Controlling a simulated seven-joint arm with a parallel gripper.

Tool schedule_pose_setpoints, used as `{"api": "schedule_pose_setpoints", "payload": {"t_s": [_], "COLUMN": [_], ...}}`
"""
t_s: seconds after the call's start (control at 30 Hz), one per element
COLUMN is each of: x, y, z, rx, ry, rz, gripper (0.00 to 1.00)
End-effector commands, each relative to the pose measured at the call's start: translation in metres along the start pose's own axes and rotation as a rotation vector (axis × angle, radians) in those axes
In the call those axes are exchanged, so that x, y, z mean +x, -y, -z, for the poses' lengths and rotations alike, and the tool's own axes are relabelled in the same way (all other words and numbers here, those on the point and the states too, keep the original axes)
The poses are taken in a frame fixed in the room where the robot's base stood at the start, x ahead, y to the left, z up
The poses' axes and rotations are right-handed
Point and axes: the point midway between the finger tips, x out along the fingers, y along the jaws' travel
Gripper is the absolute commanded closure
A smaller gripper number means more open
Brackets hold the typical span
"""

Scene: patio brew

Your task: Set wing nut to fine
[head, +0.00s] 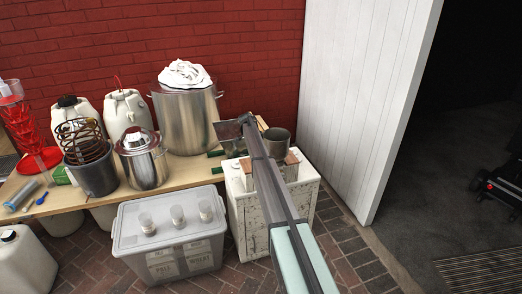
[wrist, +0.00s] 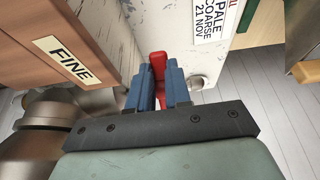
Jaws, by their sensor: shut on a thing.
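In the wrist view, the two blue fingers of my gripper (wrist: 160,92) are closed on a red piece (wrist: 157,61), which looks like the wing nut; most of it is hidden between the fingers. It stands by a worn white surface. A brown wooden panel with a label reading FINE (wrist: 68,60) is at the upper left. A paper tag reading PALE COARSE 21 NOV (wrist: 211,22) is on the white surface at the upper right. In the head view, my arm covers the gripper and the wing nut, over a worn white cabinet (head: 242,226).
A grey metal pot (head: 274,146) stands right of my arm, and a tall steel pot (head: 187,122) stands left on the wooden bench. A lidded clear bin (head: 170,240) stands on the brick floor. A pale rounded knob (wrist: 197,83) is close right of my fingers.

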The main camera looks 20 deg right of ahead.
Motion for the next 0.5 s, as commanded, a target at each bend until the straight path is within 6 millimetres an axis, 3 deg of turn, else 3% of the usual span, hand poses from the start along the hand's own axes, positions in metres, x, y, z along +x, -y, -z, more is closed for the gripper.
{"api": "schedule_pose_setpoints", "payload": {"t_s": [0.27,0.3,0.5], "x": [0.0004,0.0004,0.0001], "y": [0.0012,0.0012,0.0008], "z": [0.0009,0.0010,0.0006], "rx": [-0.001,-0.001,-0.001], "ry": [-0.005,-0.005,-0.003], "rz": [0.002,0.002,0.002], "gripper": [1.00,0.79,0.60]}}
